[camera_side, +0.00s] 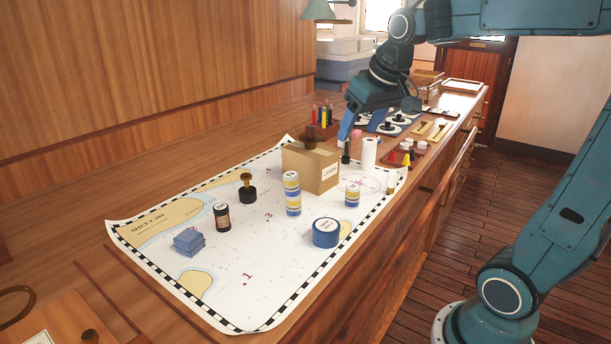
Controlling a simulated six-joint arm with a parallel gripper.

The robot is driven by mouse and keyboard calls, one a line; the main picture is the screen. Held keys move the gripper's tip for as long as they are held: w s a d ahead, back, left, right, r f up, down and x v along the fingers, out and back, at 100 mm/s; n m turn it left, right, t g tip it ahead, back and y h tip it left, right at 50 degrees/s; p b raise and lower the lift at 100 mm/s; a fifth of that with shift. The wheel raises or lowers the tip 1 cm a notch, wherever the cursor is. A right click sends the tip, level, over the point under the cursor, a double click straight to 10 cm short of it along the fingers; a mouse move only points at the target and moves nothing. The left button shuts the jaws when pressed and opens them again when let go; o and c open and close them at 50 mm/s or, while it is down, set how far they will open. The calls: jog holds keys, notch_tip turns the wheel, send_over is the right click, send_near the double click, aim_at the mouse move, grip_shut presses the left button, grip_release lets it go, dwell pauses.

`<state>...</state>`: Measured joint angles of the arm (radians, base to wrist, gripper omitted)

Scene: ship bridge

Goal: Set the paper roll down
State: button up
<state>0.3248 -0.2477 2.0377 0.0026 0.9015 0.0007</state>
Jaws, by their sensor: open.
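The paper roll is probably the white upright cylinder (369,153). It stands near the far right end of the chart (262,245), right of a cardboard box. My gripper (376,118) is above and behind it in the picture, pointing down. The exact gap between gripper and roll is hard to judge from this side.
The cardboard box (312,168) and a dark-handled stamp (346,152) stand close by the roll. The chart's near part has clear room.

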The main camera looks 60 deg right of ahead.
jog(key=s+a+f+n+y, duration=0.1)
jog(key=s+a+f+n, duration=0.2)
jog(key=s+a+f, duration=0.3)
jog(key=s+a, duration=0.4)
jog(key=s, duration=0.4)
jog(key=shift+a+n+t+y, duration=0.3)
jog(key=shift+a+n, duration=0.1)
